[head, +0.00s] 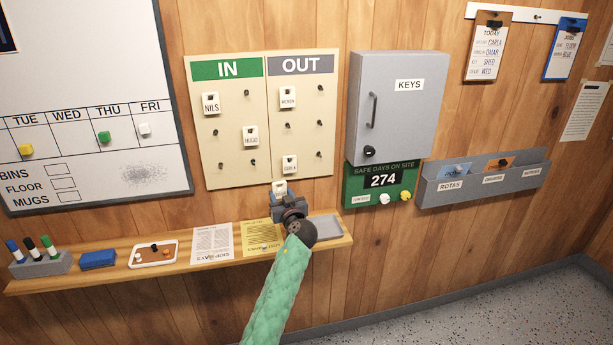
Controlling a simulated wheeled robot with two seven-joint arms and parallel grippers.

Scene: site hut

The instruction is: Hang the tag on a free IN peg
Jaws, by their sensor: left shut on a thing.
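The peg board (265,150) hangs on the wall with a green IN half (227,69) on the left and a grey OUT half (301,65) on the right. In the IN half, one tag reading NILS (211,103) hangs top left and another tag (250,136) hangs in the middle right. Several IN pegs are bare, such as the top right peg (246,93) and the middle left peg (215,132). My left gripper (280,193) is shut on a white tag (280,186) just below the board's lower edge, under the OUT half. The tag's writing is unreadable. My right gripper is out of view.
Several tags, including CARLA (289,165), hang in the OUT half. A grey key cabinet (398,105) juts out right of the board. A shelf (180,262) below holds markers, a small tray (154,254), papers and a grey tray (326,227). The space before the IN half is clear.

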